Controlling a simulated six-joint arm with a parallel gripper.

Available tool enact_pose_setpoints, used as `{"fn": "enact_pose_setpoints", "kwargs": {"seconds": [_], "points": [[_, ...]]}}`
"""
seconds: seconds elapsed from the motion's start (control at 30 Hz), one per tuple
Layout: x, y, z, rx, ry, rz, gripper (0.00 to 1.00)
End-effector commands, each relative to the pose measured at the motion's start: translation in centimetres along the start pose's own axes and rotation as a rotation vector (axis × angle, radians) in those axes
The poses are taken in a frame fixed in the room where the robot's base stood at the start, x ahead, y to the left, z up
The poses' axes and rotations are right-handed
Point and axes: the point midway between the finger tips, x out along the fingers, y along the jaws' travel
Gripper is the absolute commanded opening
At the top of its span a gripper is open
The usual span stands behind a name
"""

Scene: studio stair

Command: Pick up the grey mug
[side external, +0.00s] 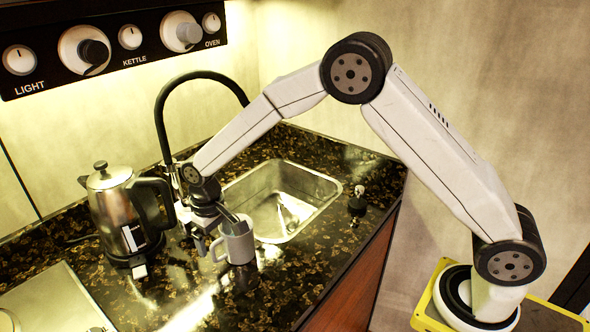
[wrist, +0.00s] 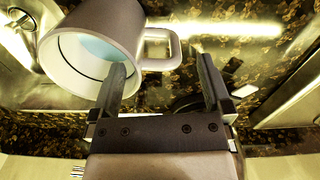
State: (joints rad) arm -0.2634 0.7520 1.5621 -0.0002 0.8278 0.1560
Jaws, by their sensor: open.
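The grey mug (side external: 238,242) stands on the dark speckled counter in front of the sink, its handle toward the left. In the wrist view the mug (wrist: 133,22) is at the upper left, with a light blue inside and its handle (wrist: 165,48) pointing right. My gripper (side external: 210,228) is beside the mug on its handle side.
A metal kettle (side external: 118,212) stands close to the left of my gripper. A steel sink (side external: 310,172) with a black faucet (side external: 160,115) lies behind. A hob plate (side external: 50,300) is at the lower left. The counter (side external: 270,300) in front of the mug is clear.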

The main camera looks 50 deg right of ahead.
Motion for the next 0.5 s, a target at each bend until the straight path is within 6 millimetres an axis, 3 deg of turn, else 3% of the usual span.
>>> {"fn": "enact_pose_setpoints", "kwargs": {"seconds": [0.3,0.5], "points": [[3.4,0.0,0.2,0.000,-0.001,0.000,1.00],[3.7,0.0,0.1,0.000,0.002,0.000,1.00]]}}
